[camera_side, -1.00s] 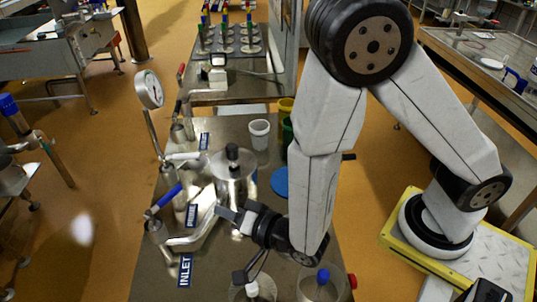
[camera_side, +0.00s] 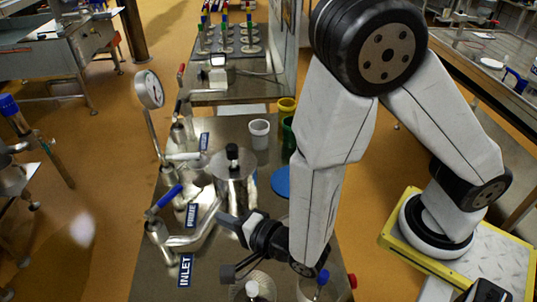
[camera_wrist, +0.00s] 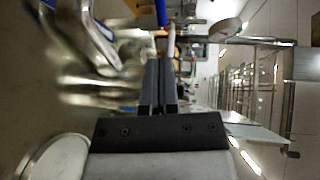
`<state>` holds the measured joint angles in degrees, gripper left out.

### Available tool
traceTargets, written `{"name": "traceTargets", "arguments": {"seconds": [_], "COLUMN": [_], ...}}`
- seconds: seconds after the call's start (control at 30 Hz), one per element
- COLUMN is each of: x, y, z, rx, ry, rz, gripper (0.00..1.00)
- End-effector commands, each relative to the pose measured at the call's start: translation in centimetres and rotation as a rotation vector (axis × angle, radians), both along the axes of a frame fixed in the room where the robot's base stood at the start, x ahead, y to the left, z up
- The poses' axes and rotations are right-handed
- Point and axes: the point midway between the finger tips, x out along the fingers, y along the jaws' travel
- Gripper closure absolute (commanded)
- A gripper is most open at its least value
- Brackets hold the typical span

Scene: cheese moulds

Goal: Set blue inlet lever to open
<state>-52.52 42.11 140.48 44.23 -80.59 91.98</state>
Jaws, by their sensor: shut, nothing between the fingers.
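The blue inlet lever (camera_side: 170,196) sits on top of a steel valve at the left of the bench, above the INLET label (camera_side: 185,270). Its handle slants up to the right, and I cannot tell its exact setting. In the wrist view a blue handle (camera_wrist: 161,12) shows at the top, just beyond my fingertips, probably this lever. My gripper (camera_side: 224,219) is shut and empty, pointing left to the right of the lever and apart from it. Its two dark fingers also show together in the wrist view (camera_wrist: 158,70).
A steel vessel with a black knob (camera_side: 232,178) stands behind my gripper. A pressure gauge (camera_side: 149,89) rises at the left. White, yellow and green cups stand behind (camera_side: 259,134). Clear containers with blue and red parts (camera_side: 318,285) stand at the front.

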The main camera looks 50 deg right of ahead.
Motion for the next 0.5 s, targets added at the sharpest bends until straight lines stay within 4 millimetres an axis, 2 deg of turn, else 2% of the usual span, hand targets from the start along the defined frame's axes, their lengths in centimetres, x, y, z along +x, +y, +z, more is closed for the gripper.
{"name": "traceTargets", "arguments": {"seconds": [0.23, 0.5], "x": [2.4, 6.4], "y": [0.2, 0.8], "z": [-0.5, -1.3], "rx": [-0.001, 0.0], "ry": [-0.001, -0.001], "rz": [-0.003, -0.003], "gripper": [1.0, 1.0]}}
